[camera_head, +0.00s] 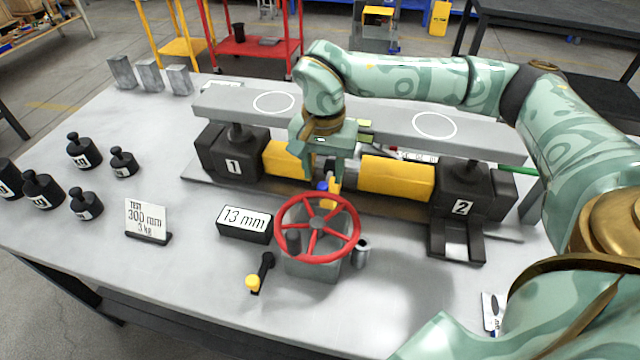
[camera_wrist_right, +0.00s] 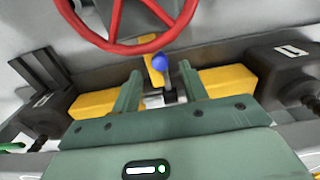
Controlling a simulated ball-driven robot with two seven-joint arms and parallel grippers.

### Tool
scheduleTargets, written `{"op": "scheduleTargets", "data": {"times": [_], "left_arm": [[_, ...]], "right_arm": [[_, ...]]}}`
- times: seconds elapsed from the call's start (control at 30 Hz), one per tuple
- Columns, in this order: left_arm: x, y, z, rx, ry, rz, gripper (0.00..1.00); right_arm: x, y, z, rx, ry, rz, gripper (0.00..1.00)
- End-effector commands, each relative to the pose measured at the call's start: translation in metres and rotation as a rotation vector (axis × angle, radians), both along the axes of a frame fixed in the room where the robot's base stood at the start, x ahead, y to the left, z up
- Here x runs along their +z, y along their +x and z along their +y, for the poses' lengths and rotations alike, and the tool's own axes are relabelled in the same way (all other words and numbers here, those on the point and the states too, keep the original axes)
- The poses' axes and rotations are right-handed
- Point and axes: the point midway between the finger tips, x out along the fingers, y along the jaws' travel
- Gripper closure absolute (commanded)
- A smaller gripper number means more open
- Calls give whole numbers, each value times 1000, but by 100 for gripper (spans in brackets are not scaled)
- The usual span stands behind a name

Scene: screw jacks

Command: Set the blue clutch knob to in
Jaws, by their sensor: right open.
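The blue clutch knob (camera_head: 322,186) shows small just behind the red handwheel (camera_head: 317,228). In the right wrist view the blue knob (camera_wrist_right: 160,60) sits beside a short yellow piece (camera_wrist_right: 150,45), close to the wheel's rim (camera_wrist_right: 120,48). My right gripper (camera_head: 331,178) comes down from above over the middle of the jack assembly. In its wrist view the two fingers (camera_wrist_right: 160,75) are apart, with the knob near the gap between their tips. I cannot tell whether a finger touches it. Which position the knob is in is unclear. My left gripper is not in view.
Screw jacks 1 (camera_head: 233,166) and 2 (camera_head: 462,207) carry a long grey beam (camera_head: 350,124) behind the knob, with yellow covers (camera_head: 396,178) between them. A 13 mm block (camera_head: 245,222), a yellow-ended crank (camera_head: 259,272) and several black weights (camera_head: 84,150) stand on the table.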

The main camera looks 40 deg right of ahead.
Motion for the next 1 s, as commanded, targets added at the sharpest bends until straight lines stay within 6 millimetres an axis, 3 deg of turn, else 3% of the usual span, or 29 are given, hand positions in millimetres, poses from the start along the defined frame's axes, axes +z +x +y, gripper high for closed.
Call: {"op": "scheduleTargets", "data": {"times": [0.03,0.2,0.53,0.57,0.7,0.87,1.0], "left_arm": [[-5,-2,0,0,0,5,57],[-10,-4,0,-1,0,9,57],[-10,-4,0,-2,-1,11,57],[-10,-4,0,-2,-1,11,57],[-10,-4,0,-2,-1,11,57],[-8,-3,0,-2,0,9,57],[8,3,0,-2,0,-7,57]], "right_arm": [[-13,-1,0,0,0,6,57],[-29,0,0,1,-1,2,57],[-32,0,0,1,1,-1,57],[-32,0,0,1,1,-1,59],[-32,0,0,1,0,0,98],[-31,-2,-2,0,-1,-1,100],[-26,-19,-17,-2,-2,-1,100]]}}
